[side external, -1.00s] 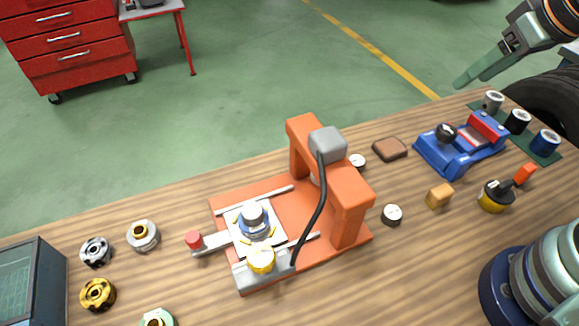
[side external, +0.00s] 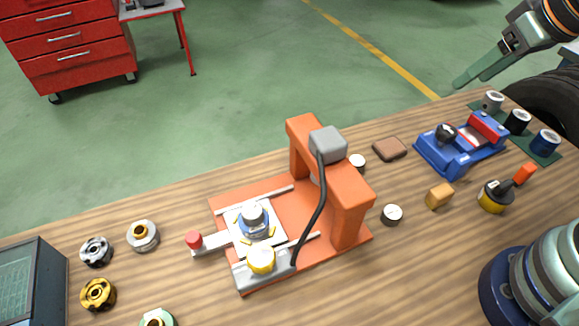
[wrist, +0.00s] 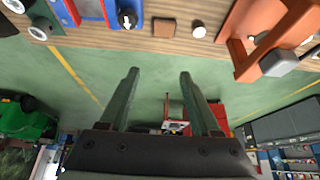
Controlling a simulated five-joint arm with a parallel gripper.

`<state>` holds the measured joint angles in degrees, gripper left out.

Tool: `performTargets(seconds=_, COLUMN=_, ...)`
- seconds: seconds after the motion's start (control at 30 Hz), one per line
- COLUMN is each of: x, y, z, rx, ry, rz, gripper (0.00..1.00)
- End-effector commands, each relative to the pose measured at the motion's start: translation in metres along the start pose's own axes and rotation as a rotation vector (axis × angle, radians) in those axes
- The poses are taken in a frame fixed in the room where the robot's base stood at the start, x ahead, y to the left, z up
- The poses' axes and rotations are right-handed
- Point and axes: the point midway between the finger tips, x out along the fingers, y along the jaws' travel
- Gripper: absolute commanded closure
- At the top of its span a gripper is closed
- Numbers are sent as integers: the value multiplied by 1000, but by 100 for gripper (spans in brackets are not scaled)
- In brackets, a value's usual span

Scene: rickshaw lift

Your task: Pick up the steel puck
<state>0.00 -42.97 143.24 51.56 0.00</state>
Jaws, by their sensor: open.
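Two small round pucks with pale metallic tops lie on the wooden bench in the side view. One puck (side external: 392,214) is right of the orange press, and another puck (side external: 357,161) is behind it, partly hidden by the press. I cannot tell for certain which is the steel puck. One pale puck also shows in the wrist view (wrist: 199,30). My gripper (side external: 461,83) is up at the top right, beyond the bench's far edge and away from both pucks. In the wrist view my gripper (wrist: 160,78) has its two green fingers spread, with nothing between them.
The orange press (side external: 352,200) holds a plate with a stacked round part. A brown block (side external: 390,149), a tan block (side external: 439,195), a blue vise-like fixture (side external: 440,152) and a yellow-black item (side external: 493,197) stand to the right. Several ring parts lie at left.

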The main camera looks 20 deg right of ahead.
Motion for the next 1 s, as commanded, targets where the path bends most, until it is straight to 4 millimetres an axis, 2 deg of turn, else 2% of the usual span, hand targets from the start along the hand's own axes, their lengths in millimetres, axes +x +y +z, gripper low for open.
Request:
performTargets(seconds=0.37, x=0, y=0, z=0, rx=0, ry=0, rz=0, gripper=36)
performTargets(seconds=0.43, x=0, y=0, z=0, rx=0, ry=0, rz=0, gripper=18)
performTargets(seconds=0.77, x=0, y=-1, z=-1, rx=-6, ry=-2, rz=-2, gripper=18)
performTargets(seconds=0.87, x=0, y=-10, z=-8, rx=-46, ry=-19, rz=-15, gripper=18)
performTargets(seconds=1.0, x=1, y=-40, z=-29, rx=-179, ry=-71, rz=-58, gripper=18)
